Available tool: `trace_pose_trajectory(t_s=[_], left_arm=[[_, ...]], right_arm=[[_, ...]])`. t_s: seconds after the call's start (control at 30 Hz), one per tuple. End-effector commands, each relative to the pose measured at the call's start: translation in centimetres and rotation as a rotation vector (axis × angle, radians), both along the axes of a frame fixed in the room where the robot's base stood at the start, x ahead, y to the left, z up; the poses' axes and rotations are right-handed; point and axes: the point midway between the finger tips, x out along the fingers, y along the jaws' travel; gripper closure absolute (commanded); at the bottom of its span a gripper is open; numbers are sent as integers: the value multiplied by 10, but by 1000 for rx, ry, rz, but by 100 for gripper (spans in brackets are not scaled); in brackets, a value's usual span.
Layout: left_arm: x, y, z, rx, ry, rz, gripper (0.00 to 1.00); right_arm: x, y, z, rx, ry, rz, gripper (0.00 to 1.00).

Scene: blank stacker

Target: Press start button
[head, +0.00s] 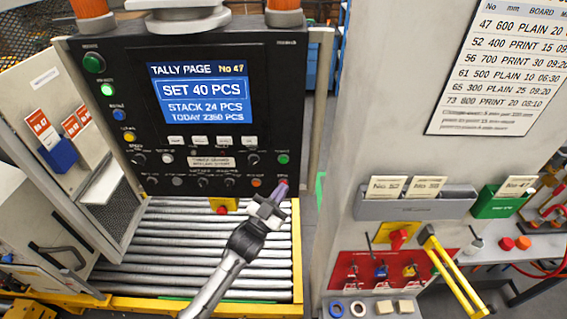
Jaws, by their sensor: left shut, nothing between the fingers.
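The black control panel (215,60) has a blue screen (202,93) reading "SET 40 PCS", "STACK 24 PCS". A large green button (93,62) is at its upper left, with a lit green button (107,89) below it. A small green button (283,159) is at its lower right, with a red button (284,182) below that. The button labels are too small to read. My left gripper (279,191) is shut and empty, its tips at the red button; I cannot tell whether they touch it. My right gripper is out of view.
A roller conveyor (160,255) with yellow edges lies below the panel. An open cabinet door (50,110) with a blue card holder stands at left. A grey pillar (385,90) with card trays, a red lock board (365,272) and a yellow handle stands at right.

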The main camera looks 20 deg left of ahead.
Motion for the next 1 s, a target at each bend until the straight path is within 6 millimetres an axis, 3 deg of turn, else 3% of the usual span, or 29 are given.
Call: trace_pose_trajectory(t_s=[0.53, 1.0], left_arm=[[59, 21, -3, 1, -1, 0, 100], [73, 27, 0, 0, 0, 0, 100]], right_arm=[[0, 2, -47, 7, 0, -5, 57], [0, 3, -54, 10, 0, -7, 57]])
